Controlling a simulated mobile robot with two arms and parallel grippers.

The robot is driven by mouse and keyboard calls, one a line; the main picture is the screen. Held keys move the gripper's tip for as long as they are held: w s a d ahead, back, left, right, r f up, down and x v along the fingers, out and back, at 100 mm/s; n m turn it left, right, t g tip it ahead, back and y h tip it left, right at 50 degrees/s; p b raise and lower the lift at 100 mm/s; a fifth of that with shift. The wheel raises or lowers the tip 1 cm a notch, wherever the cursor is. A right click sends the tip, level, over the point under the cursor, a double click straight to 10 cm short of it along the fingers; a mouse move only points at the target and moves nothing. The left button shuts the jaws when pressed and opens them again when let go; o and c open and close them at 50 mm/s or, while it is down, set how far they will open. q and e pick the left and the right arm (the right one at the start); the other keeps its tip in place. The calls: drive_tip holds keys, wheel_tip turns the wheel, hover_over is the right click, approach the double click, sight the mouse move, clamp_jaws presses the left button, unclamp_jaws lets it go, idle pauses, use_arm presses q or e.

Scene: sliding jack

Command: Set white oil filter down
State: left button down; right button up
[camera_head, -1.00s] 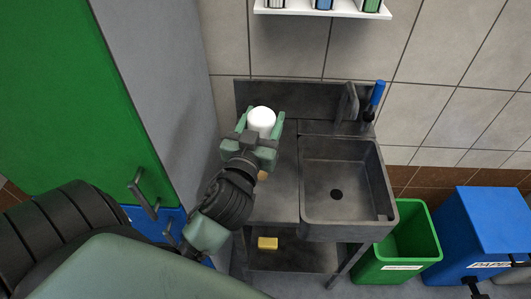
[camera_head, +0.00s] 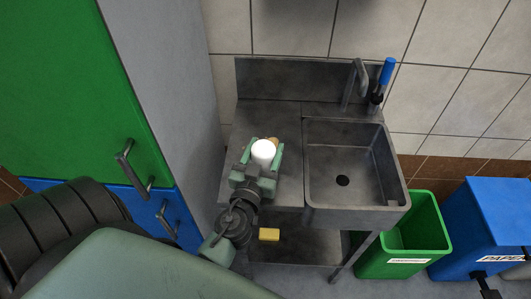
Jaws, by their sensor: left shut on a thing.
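The white oil filter (camera_head: 263,152) is a short white cylinder seen from above, over the flat left part of the grey metal sink counter (camera_head: 247,118). My left gripper (camera_head: 263,160) is shut on the filter, with a green finger on each side of it. I cannot tell whether the filter's underside touches the counter. A small tan thing shows just behind the filter, mostly hidden.
The sink basin (camera_head: 345,170) lies right of the filter, with a tap (camera_head: 359,78) and a blue-handled thing (camera_head: 388,72) behind it. A yellow block (camera_head: 269,235) sits on the lower shelf. A green bin (camera_head: 405,235), a blue bin (camera_head: 490,230) and a green-and-blue cabinet (camera_head: 75,95) flank the counter.

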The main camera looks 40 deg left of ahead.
use_arm(q)
drive_tip(key=shift+f, duration=0.35)
drive_tip(key=shift+f+b, duration=0.2)
drive_tip(key=shift+b, duration=0.1)
drive_tip(key=shift+c, duration=2.4)
unclamp_jaws()
drive_tip(key=shift+r, duration=0.1)
